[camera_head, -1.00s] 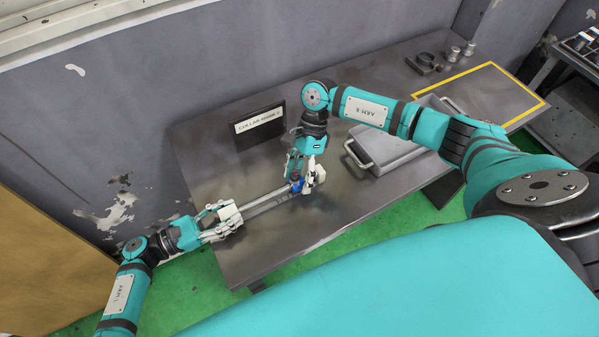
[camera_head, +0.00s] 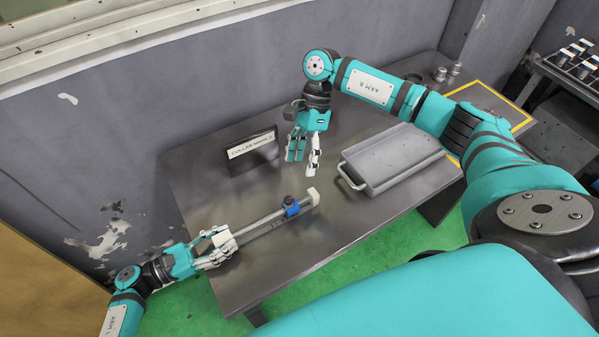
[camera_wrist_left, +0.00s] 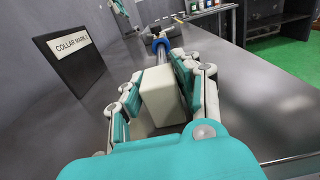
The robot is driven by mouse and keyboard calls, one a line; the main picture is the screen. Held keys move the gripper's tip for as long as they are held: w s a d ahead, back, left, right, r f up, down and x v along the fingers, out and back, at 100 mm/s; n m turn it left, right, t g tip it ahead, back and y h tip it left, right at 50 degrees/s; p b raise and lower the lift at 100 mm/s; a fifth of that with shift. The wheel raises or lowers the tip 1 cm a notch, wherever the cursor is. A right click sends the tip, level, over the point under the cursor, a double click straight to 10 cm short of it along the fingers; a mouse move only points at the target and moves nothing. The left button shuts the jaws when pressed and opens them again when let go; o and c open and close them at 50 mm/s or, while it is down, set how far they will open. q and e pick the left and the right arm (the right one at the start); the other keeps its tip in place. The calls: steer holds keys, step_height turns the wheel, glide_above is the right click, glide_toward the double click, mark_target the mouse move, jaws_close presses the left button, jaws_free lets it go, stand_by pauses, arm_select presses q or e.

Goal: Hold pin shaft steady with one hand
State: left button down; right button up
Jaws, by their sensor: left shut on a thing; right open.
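The pin shaft (camera_head: 262,224) is a long grey bar lying low over the table, with a pale block at each end. A blue collar (camera_head: 291,207) with a dark knob sits around it near its right end; it also shows in the left wrist view (camera_wrist_left: 160,43). My left gripper (camera_head: 226,240) is shut at the shaft's left end, its fingers on both sides of the cream block (camera_wrist_left: 163,96). The exact contact is partly hidden. My right gripper (camera_head: 302,152) is open and empty above the table, behind and apart from the collar.
A black sign reading COLLAR MARK 2 (camera_head: 252,150) stands at the table's back. A grey tray with handles (camera_head: 392,160) lies to the right. Small metal cylinders (camera_head: 440,74) stand at the far right near a yellow-marked area. The table's front right is clear.

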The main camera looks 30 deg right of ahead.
arm_select(q)
steer(key=c, duration=0.9)
jaws_free()
steer(key=shift+o, duration=0.2)
steer(key=shift+a, duration=0.1)
steer(key=a, duration=1.1)
steer(key=shift+a, duration=0.4)
